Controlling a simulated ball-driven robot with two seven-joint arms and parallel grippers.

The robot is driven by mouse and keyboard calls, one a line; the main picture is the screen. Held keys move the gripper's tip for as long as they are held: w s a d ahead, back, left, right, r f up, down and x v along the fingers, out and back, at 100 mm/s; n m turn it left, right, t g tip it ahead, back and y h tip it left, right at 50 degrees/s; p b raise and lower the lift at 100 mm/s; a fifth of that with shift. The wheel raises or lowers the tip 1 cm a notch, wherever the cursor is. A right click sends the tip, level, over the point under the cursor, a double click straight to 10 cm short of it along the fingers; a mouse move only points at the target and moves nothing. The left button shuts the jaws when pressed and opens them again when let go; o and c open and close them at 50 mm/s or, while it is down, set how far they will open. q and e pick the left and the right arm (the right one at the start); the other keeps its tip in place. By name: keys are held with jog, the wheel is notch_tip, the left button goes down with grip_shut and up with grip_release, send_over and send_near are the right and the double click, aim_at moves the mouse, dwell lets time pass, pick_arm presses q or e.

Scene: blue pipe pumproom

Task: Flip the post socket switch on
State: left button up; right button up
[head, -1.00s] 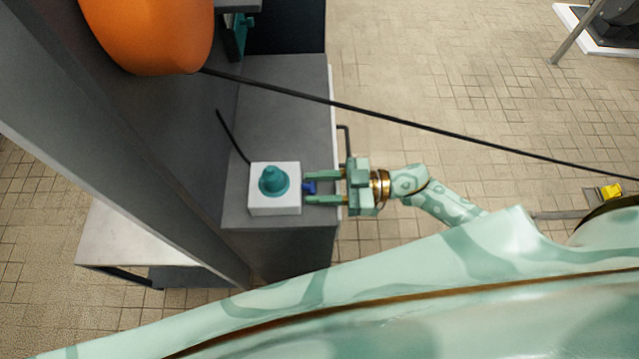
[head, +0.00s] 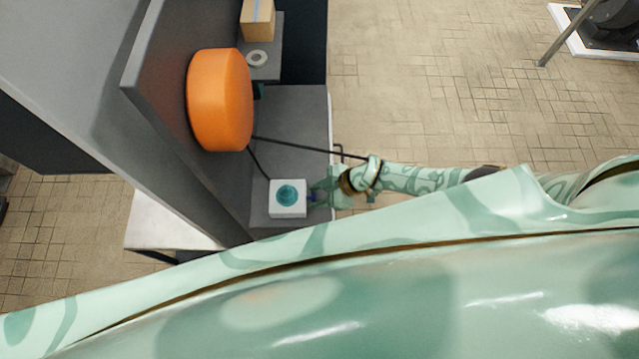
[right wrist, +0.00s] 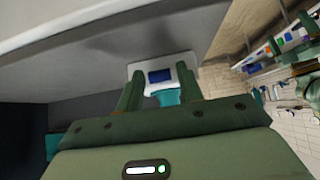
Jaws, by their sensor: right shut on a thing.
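The post socket is a white box (head: 288,210) on the grey ledge, with a round teal plug (head: 287,194) on top. A small blue switch (head: 311,197) sits on its right side. My right gripper (head: 317,193) comes in from the right at that side, its fingers around the switch and shut on it. In the right wrist view the blue switch (right wrist: 160,76) shows on the white face of the box (right wrist: 186,72) between the two fingers. The exact finger contact and the switch position cannot be made out. My left gripper is not in view.
A grey ledge (head: 290,118) carries the socket beside a tall grey panel (head: 168,110). An orange drum (head: 220,100) sticks out from the panel, with black cables near it. A cardboard box (head: 257,20) and a pale ring (head: 257,58) lie beyond. Open tiled floor is on the right.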

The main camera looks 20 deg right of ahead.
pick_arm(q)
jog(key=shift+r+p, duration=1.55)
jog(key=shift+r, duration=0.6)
pick_arm(e)
jog(key=shift+a+r+g+h, duration=0.15)
jog(key=shift+r+g+h, duration=0.15)
jog(key=shift+h, duration=0.8)
jog(key=o, duration=1)
jog(key=shift+w+a, duration=0.1)
